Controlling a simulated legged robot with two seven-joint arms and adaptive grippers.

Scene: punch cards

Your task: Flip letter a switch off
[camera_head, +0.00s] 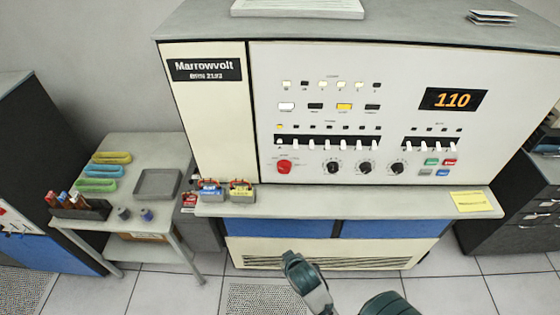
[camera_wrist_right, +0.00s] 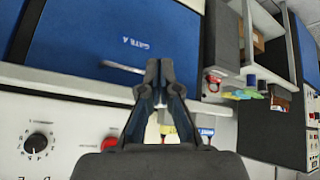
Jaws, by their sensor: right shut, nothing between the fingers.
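A row of white paddle switches (camera_head: 327,144) runs across the middle of the cream console (camera_head: 218,106). A shorter group of switches (camera_head: 430,146) stands to its right, below the orange "110" display (camera_head: 452,99). The labels are too small to read, so I cannot tell which switch is letter A. My right gripper (camera_wrist_right: 158,68) is shut and empty. In the right wrist view, its fingertips overlap a blue panel marked GATE A (camera_wrist_right: 95,35); contact cannot be judged. In the head view, my right arm is low in front of the console, away from the switches. My left gripper is not in view.
A red knob (camera_head: 285,167) and black dials (camera_head: 365,167) sit below the switches. A counter ledge (camera_head: 350,198) juts out beneath, bearing small bins (camera_head: 242,192) and a yellow note (camera_head: 470,202). A side table (camera_head: 140,146) with trays stands left.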

